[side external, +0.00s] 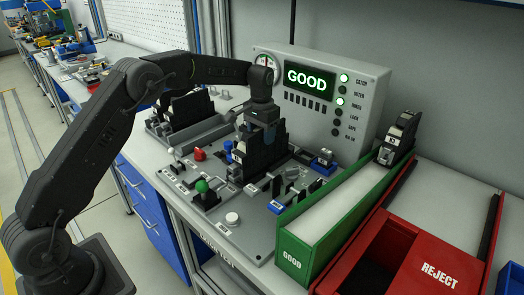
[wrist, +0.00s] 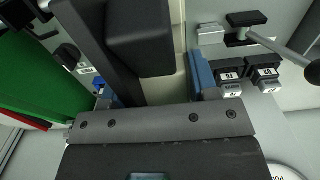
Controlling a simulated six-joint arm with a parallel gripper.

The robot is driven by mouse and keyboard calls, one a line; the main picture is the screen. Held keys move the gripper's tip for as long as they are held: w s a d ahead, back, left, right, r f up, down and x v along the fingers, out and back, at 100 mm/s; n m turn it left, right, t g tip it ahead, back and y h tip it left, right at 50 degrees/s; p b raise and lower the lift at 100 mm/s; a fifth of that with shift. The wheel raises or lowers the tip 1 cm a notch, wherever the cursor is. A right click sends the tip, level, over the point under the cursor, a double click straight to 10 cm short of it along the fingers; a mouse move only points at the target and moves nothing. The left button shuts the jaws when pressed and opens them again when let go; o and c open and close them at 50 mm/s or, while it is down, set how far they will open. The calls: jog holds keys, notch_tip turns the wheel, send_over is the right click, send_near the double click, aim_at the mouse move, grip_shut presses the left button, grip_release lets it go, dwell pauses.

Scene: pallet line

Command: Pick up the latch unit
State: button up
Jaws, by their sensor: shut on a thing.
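A black latch unit (side external: 256,156) stands upright at the test fixture on the grey base plate (side external: 232,218), in the middle of the side view. My gripper (side external: 262,122) is above it, pointing down, and shut on its upper part. In the wrist view the unit (wrist: 142,38) lies between the fingers of my gripper (wrist: 150,88), which have blue pads. I cannot tell whether its bottom touches the fixture. The display (side external: 310,80) behind it reads GOOD.
A green GOOD chute (side external: 293,258) is to the right, with another black unit (side external: 399,138) at its far end. A red REJECT bin (side external: 440,262) is beyond it. A green-topped knob (side external: 203,188) and a red knob (side external: 199,154) stand on the plate. More black units (side external: 185,107) are at the left.

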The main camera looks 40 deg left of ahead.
jog(key=c, duration=0.3)
jog(key=shift+r, duration=0.15)
notch_tip(320, 180, up, 10)
jog(key=shift+f, duration=0.1)
dwell(0.4)
